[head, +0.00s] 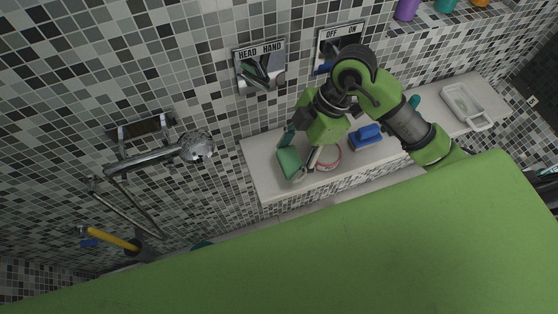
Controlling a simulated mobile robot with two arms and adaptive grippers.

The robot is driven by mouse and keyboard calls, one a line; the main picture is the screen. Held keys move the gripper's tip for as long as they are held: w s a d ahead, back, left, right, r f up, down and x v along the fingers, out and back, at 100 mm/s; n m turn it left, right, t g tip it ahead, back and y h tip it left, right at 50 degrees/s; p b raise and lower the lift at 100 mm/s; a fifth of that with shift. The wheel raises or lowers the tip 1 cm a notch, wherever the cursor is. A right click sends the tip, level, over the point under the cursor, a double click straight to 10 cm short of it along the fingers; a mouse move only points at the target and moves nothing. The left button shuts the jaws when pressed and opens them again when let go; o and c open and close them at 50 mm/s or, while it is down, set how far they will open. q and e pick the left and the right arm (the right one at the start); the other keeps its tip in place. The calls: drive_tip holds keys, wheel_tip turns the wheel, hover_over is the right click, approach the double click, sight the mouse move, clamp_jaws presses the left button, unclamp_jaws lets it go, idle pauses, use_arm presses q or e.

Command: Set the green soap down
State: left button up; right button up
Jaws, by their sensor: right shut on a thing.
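The green soap (289,163) is a flat green block in the head view, over the left part of the white ledge (262,180). My right gripper (302,152) comes in from the right and is shut on the green soap, with a finger on either side. The gripper's body hides part of the soap and of the ledge behind it. I cannot tell whether the soap's underside touches the ledge. My left gripper is not in view.
On the ledge, a pink-rimmed round item (328,167) lies close right of the gripper, then a blue brush-like item (366,136). A white tray (463,103) stands at the right end. A chrome shower head (196,147) juts from the tiled wall at left.

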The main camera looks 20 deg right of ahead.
sight(285, 155)
drive_tip(key=a+f, duration=0.1)
drive_tip(key=w+f, duration=0.1)
drive_tip(key=shift+w+a+f, duration=0.15)
drive_tip(key=shift+a+f, duration=0.2)
drive_tip(key=shift+f, duration=0.05)
drive_tip(key=shift+w+a+f+p, duration=0.1)
drive_tip(key=shift+a+f+p, duration=0.1)
drive_tip(key=shift+f+p, duration=0.1)
wheel_tip(285, 155, down, 4)
drive_tip(key=shift+w+a+r+p, duration=0.15)
drive_tip(key=shift+r+p, duration=0.1)
drive_tip(key=shift+p, duration=0.35)
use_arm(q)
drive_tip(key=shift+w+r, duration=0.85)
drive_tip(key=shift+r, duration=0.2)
use_arm(e)
drive_tip(key=o, duration=1.1)
drive_tip(key=shift+f, duration=0.15)
